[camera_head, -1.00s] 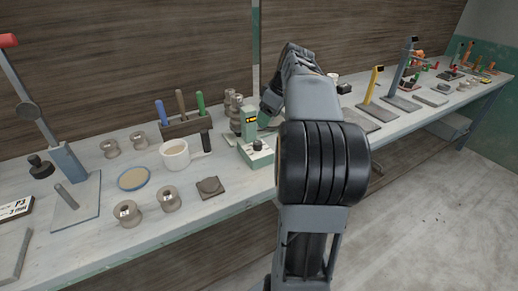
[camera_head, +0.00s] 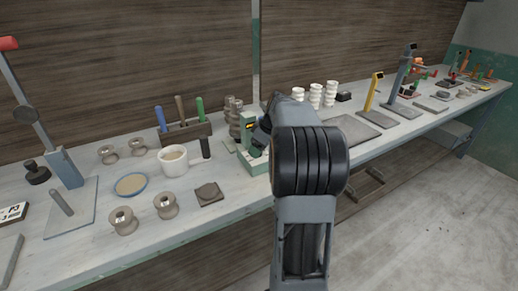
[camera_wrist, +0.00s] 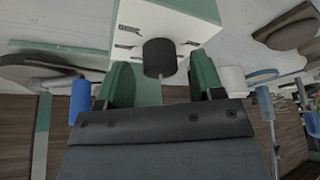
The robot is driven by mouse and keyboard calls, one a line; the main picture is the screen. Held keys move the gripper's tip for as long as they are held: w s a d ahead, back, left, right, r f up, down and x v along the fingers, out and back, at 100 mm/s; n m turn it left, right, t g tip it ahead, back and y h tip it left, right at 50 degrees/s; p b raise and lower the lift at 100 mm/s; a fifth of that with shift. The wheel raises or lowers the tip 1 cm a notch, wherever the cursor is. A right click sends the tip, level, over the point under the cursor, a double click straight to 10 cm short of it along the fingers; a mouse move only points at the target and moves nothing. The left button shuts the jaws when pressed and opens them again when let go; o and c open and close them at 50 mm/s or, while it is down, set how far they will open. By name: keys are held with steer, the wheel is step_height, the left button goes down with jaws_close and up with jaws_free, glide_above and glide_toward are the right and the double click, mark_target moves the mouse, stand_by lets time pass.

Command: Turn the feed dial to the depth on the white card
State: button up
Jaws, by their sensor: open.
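The feed dial is a dark round knob (camera_wrist: 160,57) on the white face of a green-edged unit in the wrist view, with dark marks beside it. My gripper (camera_wrist: 160,72) is open, its green fingers on either side of the knob; whether they touch it I cannot tell.
Around the machine on the bench stand a tool holder (camera_head: 184,132), a white mug (camera_head: 173,161), clay spools (camera_head: 164,206) and a small dark block (camera_head: 208,194). White stacked spools (camera_head: 315,95) and a yellow-posted stand (camera_head: 374,90) are to the right.

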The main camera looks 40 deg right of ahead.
steer(key=shift+f, duration=0.2)
steer(key=shift+c, duration=0.2)
steer(key=c, duration=0.9)
